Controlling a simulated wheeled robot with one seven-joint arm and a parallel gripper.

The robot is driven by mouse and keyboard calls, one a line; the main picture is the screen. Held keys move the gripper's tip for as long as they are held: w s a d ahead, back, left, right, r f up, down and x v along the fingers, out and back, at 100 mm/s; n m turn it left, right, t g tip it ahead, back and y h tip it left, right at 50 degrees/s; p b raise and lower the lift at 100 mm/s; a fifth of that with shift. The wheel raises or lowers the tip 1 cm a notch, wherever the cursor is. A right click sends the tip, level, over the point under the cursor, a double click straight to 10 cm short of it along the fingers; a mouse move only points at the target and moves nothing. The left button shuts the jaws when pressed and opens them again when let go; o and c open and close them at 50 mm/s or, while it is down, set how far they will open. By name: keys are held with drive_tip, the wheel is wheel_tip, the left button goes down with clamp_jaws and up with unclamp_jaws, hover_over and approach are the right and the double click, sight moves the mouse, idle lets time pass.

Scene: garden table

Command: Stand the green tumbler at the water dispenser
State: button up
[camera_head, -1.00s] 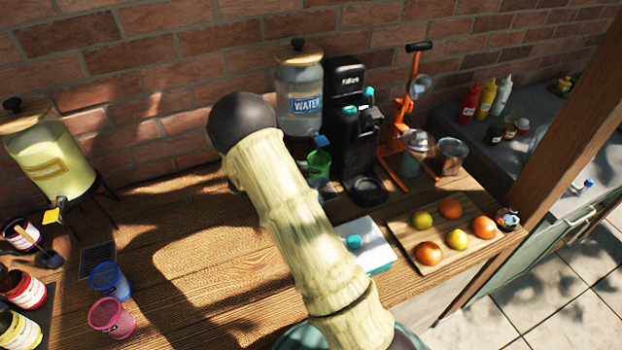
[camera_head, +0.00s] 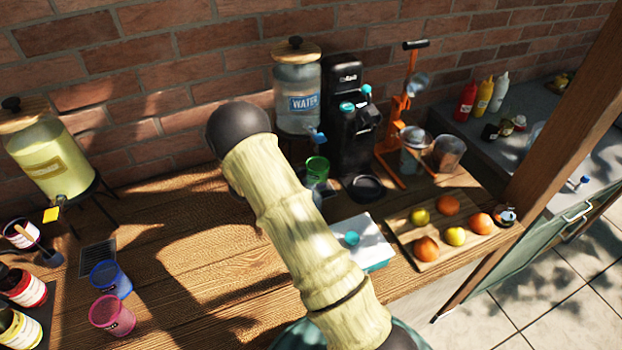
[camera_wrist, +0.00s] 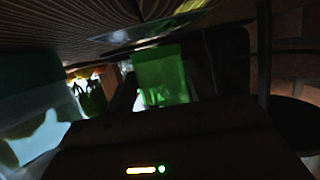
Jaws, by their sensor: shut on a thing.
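The green tumbler (camera_head: 317,168) is upright just below and in front of the blue tap of the water dispenser (camera_head: 298,88), a glass jar with a wooden lid and a WATER label. In the wrist view the tumbler (camera_wrist: 162,72) is between the dark fingers of my gripper (camera_wrist: 163,92), which is shut on it. The wrist view is dark, and I cannot tell whether the tumbler's base touches the surface below.
A black coffee machine (camera_head: 350,115) stands close right of the tumbler. A white box (camera_head: 363,240) and a fruit board (camera_head: 412,246) are nearer right. A yellow dispenser (camera_head: 48,160), a blue cup (camera_head: 110,279) and a pink cup (camera_head: 112,315) are left. Wood between is clear.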

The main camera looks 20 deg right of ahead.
drive_tip(key=o, duration=1)
drive_tip(key=shift+s+f, duration=0.2)
drive_tip(key=shift+f, duration=0.3)
drive_tip(key=shift+o, duration=0.2)
drive_tip(key=shift+r, duration=0.25)
drive_tip(key=w+r+b+v, duration=0.1)
drive_tip(key=b+v, duration=0.1)
drive_tip(key=v, duration=1)
drive_tip(key=shift+s, duration=0.25)
drive_tip(key=shift+r, duration=0.1)
